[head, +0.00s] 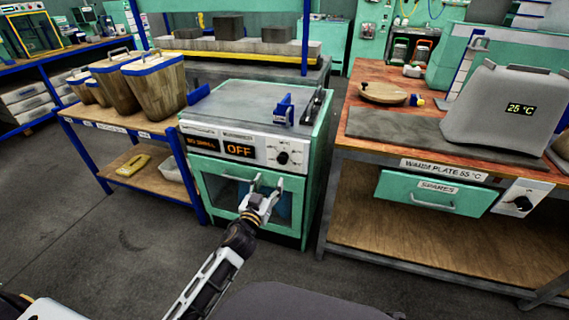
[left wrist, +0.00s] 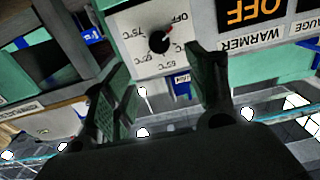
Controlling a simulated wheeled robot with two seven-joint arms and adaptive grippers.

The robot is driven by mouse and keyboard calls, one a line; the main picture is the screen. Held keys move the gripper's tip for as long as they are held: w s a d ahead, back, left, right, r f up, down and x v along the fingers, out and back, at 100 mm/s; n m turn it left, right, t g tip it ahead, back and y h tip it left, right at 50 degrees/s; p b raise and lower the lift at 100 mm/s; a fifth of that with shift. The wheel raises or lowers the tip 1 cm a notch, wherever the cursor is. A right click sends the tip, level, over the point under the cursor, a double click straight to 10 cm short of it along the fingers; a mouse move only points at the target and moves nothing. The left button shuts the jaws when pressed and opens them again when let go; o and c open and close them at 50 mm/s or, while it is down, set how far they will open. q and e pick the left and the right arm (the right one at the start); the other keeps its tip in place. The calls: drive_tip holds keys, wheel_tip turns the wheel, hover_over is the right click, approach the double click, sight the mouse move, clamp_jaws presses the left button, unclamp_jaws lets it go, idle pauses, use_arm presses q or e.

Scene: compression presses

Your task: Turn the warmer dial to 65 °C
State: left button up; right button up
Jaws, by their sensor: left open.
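The warmer (head: 217,176) is a teal cabinet with a glass door and an orange display reading OFF. Its black dial (head: 283,157) sits on the white front panel, right of the display. In the left wrist view, which shows the panel upside down, the dial (left wrist: 158,42) has a red pointer at the OFF mark, with °C marks around it. My left gripper (head: 267,185) is open, in front of the warmer's upper door and below the dial. In the left wrist view the dial shows between its spread fingers (left wrist: 161,58), apparently untouched. My right gripper is not in view.
A blue-handled piece (head: 284,110) stands on the warmer's top. The right bench (head: 372,145) carries a grey machine reading 25 °C (head: 505,110) and has another dial (head: 522,204). Wooden buckets (head: 155,85) stand on the left rack. The floor in front is clear.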

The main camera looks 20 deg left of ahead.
use_arm(q)
drive_tip(key=shift+w, duration=0.25)
approach(282, 160)
drive_tip(key=shift+w, duration=0.85)
drive_tip(key=shift+w+f+b, duration=0.1)
drive_tip(key=shift+w+b, duration=0.55)
drive_tip(key=shift+w, duration=1.1)
drive_tip(key=shift+w+b, duration=0.4)
drive_tip(key=shift+w, duration=1.8)
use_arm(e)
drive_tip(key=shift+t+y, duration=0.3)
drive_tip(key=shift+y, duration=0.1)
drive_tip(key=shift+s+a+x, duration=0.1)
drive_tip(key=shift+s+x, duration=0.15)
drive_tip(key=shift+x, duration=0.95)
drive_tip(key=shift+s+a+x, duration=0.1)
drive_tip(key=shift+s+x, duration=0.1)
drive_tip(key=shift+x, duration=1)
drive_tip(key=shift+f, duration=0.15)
use_arm(q)
drive_tip(key=c, duration=1)
